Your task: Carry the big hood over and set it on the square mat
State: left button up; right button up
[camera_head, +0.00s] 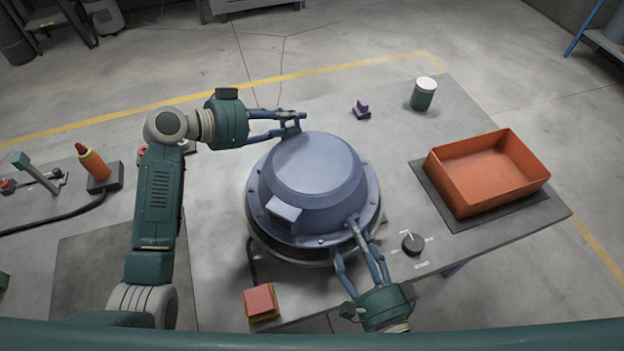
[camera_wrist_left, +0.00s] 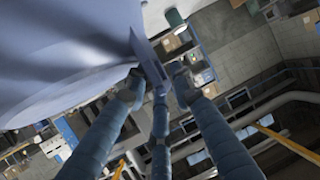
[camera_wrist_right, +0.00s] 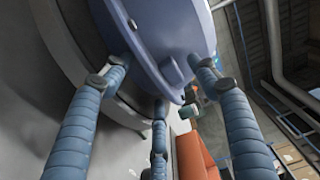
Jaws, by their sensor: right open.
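The big hood (camera_head: 315,178) is a blue-grey dome with a bolted flange, above a dark round base (camera_head: 290,250) at the middle of the table. My left gripper (camera_head: 297,122) is at the hood's far side, its fingers closed in on a tab (camera_wrist_left: 150,62) of the hood. My right gripper (camera_head: 345,240) is open at the hood's near right rim. In the right wrist view, its fingers are spread with the hood's flange and a small lug (camera_wrist_right: 172,70) between them. A dark square mat (camera_head: 90,265) lies at the left, partly hidden by my left arm.
An orange tray (camera_head: 490,205) stands on another dark mat (camera_head: 435,195) at the right. A green jar (camera_head: 423,95), purple piece (camera_head: 361,107), dial (camera_head: 412,243) and red block (camera_head: 261,302) surround the hood.

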aim_at(346, 208)
pick_arm(q)
grip_shut()
pick_arm(e)
jog(key=c, duration=0.7)
grip_shut()
